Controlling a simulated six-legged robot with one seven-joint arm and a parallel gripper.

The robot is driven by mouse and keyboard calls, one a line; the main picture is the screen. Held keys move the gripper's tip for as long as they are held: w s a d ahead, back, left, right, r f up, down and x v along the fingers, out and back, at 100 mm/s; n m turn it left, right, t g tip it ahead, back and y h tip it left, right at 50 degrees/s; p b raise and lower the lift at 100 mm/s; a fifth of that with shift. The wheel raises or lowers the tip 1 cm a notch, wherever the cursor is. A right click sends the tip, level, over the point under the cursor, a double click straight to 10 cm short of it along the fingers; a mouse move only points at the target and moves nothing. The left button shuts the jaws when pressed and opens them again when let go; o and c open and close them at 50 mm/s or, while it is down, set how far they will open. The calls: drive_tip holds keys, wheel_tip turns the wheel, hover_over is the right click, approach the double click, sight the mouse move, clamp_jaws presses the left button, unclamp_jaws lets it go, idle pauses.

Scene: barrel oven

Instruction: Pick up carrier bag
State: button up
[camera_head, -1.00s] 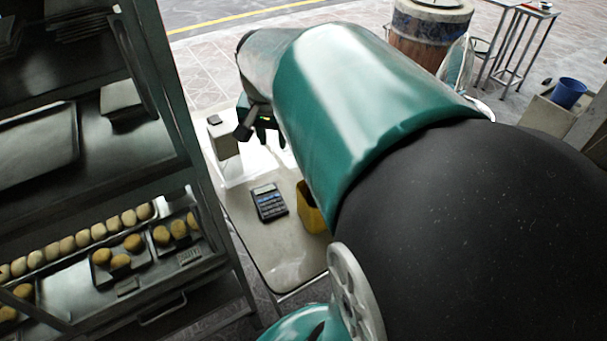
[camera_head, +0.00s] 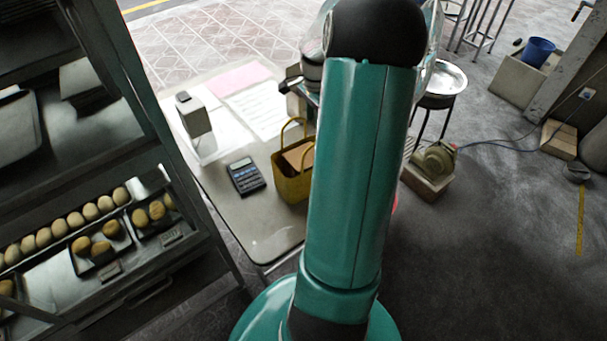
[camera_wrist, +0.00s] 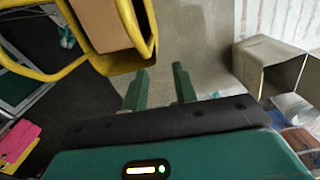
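The carrier bag (camera_head: 292,190) is yellow with raised loop handles and has a brown box inside. It stands upright on the pale table (camera_head: 262,228), just left of my green arm in the head view. In the wrist view the bag (camera_wrist: 124,64) fills the top left, with its yellow rim and the brown box (camera_wrist: 101,25) showing. My gripper (camera_wrist: 160,86) has its two green fingers apart with nothing between them. The left fingertip appears close to the bag's lower edge; I cannot tell whether they touch. In the head view the fingers are not clearly visible.
A calculator (camera_head: 246,176) lies left of the bag. A white box-like device (camera_head: 195,118) and papers (camera_head: 260,108) are behind it. A dark rack with bread trays (camera_head: 100,245) stands close on the left. The floor at right is mostly open, beyond a small motor (camera_head: 434,158).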

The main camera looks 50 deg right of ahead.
sight(314, 135)
wheel_tip(314, 135, down, 7)
drive_tip(key=shift+s+a+f, duration=0.1)
drive_tip(key=shift+f, duration=0.05)
clamp_jaws()
